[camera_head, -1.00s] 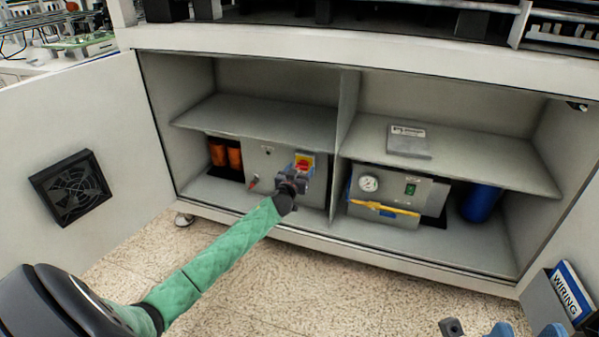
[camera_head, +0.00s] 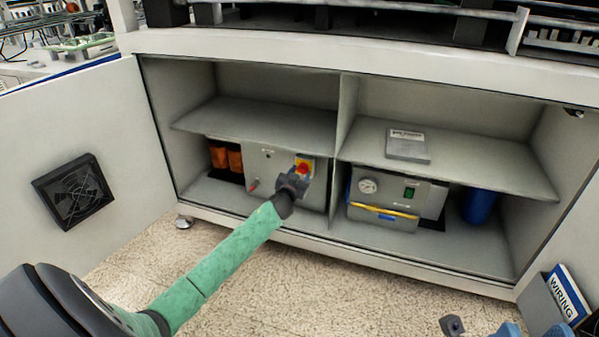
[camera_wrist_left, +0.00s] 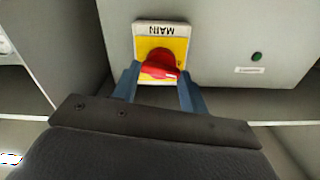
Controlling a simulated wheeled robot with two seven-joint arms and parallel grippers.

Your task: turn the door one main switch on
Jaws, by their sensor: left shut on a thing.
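The main switch is a red knob (camera_wrist_left: 160,66) on a yellow plate with a white MAIN label, upside down in the left wrist view. In the head view, the switch (camera_head: 303,166) sits on the grey box (camera_head: 262,168) in the cabinet's lower left compartment. My left gripper (camera_head: 300,178) is in front of it. In the left wrist view, its blue fingers (camera_wrist_left: 159,76) are on both sides of the red knob, shut on it. Blue parts that look like my right gripper (camera_head: 530,329) are cut off at the bottom edge.
The left door with a black fan (camera_head: 74,190) and the right door with a WIRING booklet (camera_head: 567,291) stand open. A gauge box (camera_head: 392,190) and blue cylinder (camera_head: 479,204) fill the lower right compartment. A divider (camera_head: 341,140) separates the compartments.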

